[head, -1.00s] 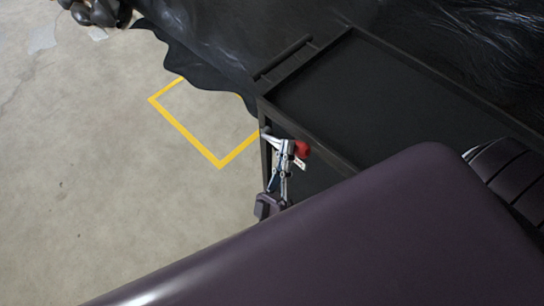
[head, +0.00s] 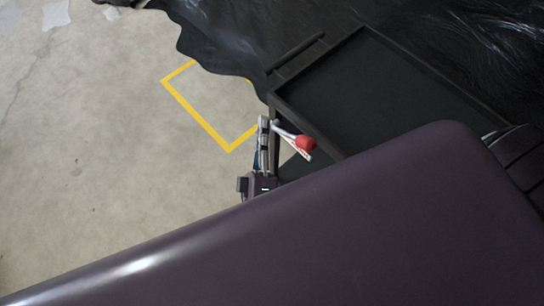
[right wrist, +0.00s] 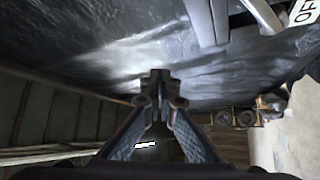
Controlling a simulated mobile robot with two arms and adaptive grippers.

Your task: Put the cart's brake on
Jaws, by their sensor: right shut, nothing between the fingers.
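The black cart (head: 345,135) stands at the right in the head view. The brake lever, a pale metal arm with a red knob (head: 305,143), sticks out at its near left corner and slants down to the right. My right gripper (head: 263,120) is shut and empty, just left of the lever's upper end and close to the corner post. I cannot tell whether it touches either. My left gripper is out of view.
A dark push handle (head: 297,53) runs along the cart's left end. Black sheeting (head: 225,45) lies behind the cart. Yellow tape (head: 200,118) marks the floor at left, where the concrete is clear. My own dark purple part hides the lower right.

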